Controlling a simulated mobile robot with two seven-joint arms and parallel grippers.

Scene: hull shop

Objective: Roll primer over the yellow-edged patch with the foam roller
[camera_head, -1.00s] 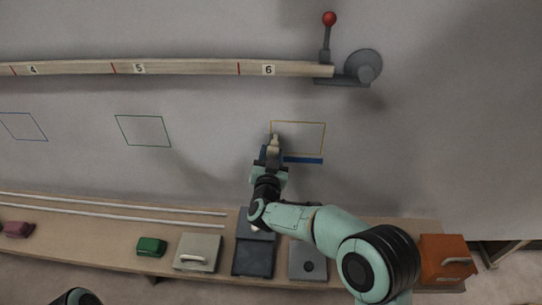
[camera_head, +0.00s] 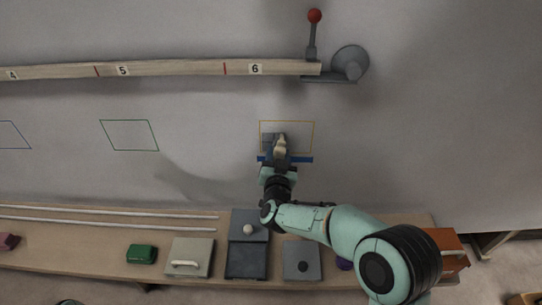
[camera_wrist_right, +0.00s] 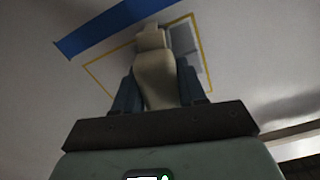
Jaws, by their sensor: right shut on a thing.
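The yellow-edged patch (camera_head: 300,122) is a thin yellow outline on the grey hull wall, with a blue strip (camera_head: 304,159) along its lower side. My right gripper (camera_head: 278,153) is shut on the cream handle of the foam roller (camera_head: 281,143), in front of the patch. In the right wrist view the handle (camera_wrist_right: 156,78) stands between the dark fingers and reaches into the outline. A darker grey area (camera_head: 267,137) shows inside the patch's left part; it also shows in the right wrist view (camera_wrist_right: 184,43). The roller's foam end is hard to make out, so contact is unclear. My left gripper is not in view.
A numbered wooden rail (camera_head: 180,69) crosses the wall above, ending at a red-knobbed lever (camera_head: 314,17). The bench (camera_head: 110,262) below holds a dark tray (camera_head: 246,260), a beige box (camera_head: 190,258), a grey plate (camera_head: 302,260), a green block (camera_head: 142,254) and an orange box (camera_head: 449,250).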

